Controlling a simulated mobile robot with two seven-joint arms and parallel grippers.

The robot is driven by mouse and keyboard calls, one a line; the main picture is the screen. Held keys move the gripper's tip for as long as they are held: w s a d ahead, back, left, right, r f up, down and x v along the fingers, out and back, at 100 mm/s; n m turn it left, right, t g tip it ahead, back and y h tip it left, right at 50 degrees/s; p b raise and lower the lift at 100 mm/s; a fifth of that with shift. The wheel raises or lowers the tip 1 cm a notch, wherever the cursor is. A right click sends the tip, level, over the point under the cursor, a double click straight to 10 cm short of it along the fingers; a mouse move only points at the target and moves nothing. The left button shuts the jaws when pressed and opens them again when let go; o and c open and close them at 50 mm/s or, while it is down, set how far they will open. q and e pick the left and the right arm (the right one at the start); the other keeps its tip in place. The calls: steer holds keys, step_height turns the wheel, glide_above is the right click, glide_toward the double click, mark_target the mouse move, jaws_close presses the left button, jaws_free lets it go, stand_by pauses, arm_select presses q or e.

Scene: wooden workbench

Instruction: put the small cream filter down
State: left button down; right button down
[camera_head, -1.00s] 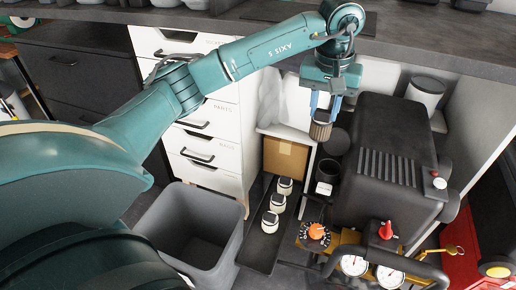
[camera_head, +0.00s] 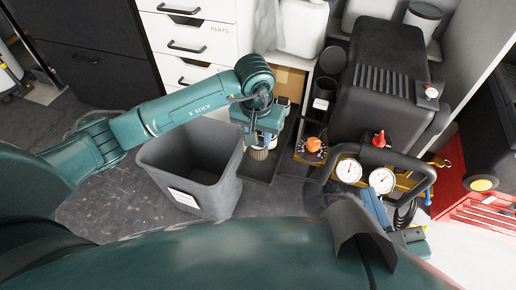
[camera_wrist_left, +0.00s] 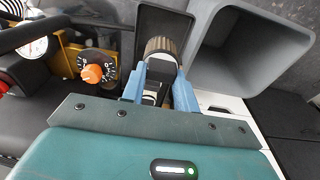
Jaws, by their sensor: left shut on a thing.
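My left gripper (camera_head: 262,140) points down beside the grey bin, shut on the small cream filter (camera_head: 259,154). The filter's ribbed brownish end shows below the fingers. In the left wrist view the filter (camera_wrist_left: 160,46) sits between the two blue fingers (camera_wrist_left: 160,88), in front of the black tray (camera_wrist_left: 166,18). The tray's front part (camera_head: 258,174) shows under the gripper in the head view; whether the filter touches it, I cannot tell. The rest of the tray is mostly hidden by my arm. My right gripper (camera_head: 400,205) is partly in view at the lower right, its jaw gap unclear.
The grey bin (camera_head: 160,157) stands close left of the tray. The orange-knobbed dial (camera_head: 313,145) and the compressor with gauges (camera_head: 349,171) are close on the right. A cardboard box (camera_head: 290,82) and black cups (camera_head: 325,88) stand behind.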

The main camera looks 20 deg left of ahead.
mark_target(259, 152)
arm_select(q)
step_height(259, 152, down, 4)
steer(key=shift+w+r+b, duration=0.1)
steer(key=shift+r+b, duration=0.05)
steer(key=shift+b, duration=0.15)
step_height(259, 152, down, 3)
steer(key=shift+f+b, duration=0.1)
steer(key=shift+b, duration=0.4)
steer(key=shift+f, duration=0.25)
steer(key=shift+r, duration=0.1)
arm_select(e)
steer(key=shift+s+a+n+t+y, duration=0.15)
steer(key=shift+a+n+t+y, duration=0.2)
steer(key=shift+y, duration=0.35)
arm_select(q)
steer(key=shift+f, duration=0.2)
steer(key=c, duration=1.4)
jaws_free()
steer(key=o, duration=0.3)
steer(key=shift+r, duration=0.1)
arm_select(e)
steer(key=shift+r, duration=0.1)
